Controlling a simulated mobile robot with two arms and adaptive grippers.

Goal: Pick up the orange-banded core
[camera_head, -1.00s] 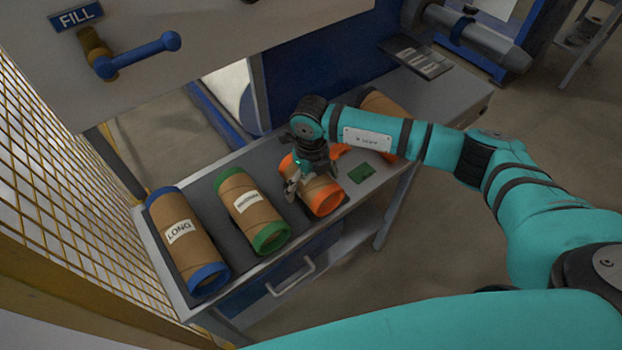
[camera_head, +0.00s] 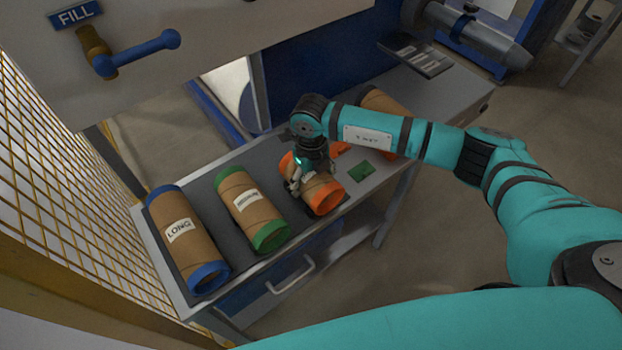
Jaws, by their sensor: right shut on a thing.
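The orange-banded core (camera_head: 325,201) is a brown cardboard tube with orange end bands. It lies on the grey bench, right of the green-banded core. My right gripper (camera_head: 308,186) is over its middle from above and is shut on it. The gripper hides part of the tube and its label. I cannot tell whether the core is clear of the bench surface. My left gripper is not in view.
A green-banded core (camera_head: 248,211) and a blue-banded core (camera_head: 185,250) labelled LONG lie to the left. Another core (camera_head: 379,102) lies behind my right arm. A green card (camera_head: 361,171) is close by. A blue-handled FILL valve (camera_head: 137,53) juts out at upper left.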

